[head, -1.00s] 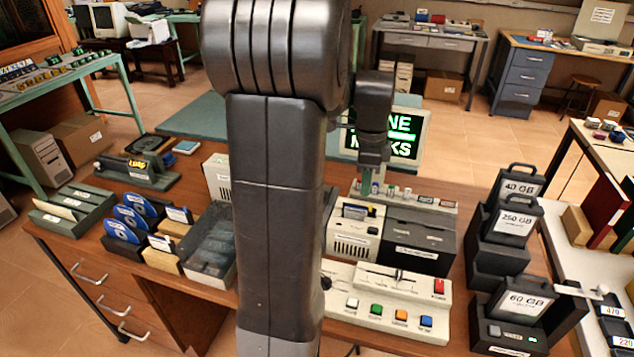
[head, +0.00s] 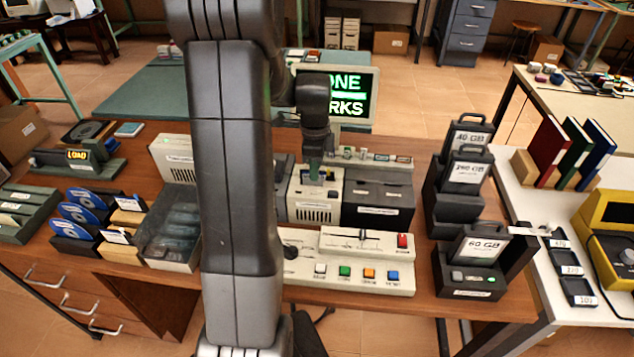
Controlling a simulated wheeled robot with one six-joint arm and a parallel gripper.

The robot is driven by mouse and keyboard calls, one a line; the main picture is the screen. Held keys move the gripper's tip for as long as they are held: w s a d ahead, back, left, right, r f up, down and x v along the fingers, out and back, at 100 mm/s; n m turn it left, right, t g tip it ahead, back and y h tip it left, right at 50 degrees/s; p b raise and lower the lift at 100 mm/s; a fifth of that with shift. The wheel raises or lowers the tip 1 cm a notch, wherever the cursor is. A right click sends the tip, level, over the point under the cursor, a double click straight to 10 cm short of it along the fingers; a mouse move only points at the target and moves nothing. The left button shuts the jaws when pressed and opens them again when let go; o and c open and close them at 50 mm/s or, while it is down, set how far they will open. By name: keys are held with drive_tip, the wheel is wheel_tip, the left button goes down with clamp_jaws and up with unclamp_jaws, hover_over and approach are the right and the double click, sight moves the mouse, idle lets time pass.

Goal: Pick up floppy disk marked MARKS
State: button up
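A beige drive unit (head: 313,211) with a slatted front stands on the wooden bench, right of my arm. My gripper (head: 316,172) points down at its top, where a small dark disk-like piece is partly covered by the gripper. I cannot tell whether the fingers touch or hold it, and no label can be read there. Two floppy disks stand in wooden holders at the left, one behind (head: 129,203) and one in front (head: 117,236); their labels are too small to read. A monitor (head: 371,92) behind shows green text ending in "ONE" and "RKS", partly hidden by my arm.
A dark box (head: 378,201) adjoins the drive unit on the right. A beige button panel (head: 350,268) lies in front. Black "GB" cartridges (head: 478,246) stand at the right, blue discs (head: 78,229) and a clear-lidded bin (head: 170,232) at the left. My arm hides the middle.

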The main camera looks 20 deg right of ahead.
sight(317, 184)
drive_tip(key=shift+f, duration=1.5)
clamp_jaws()
drive_tip(key=shift+r, duration=0.15)
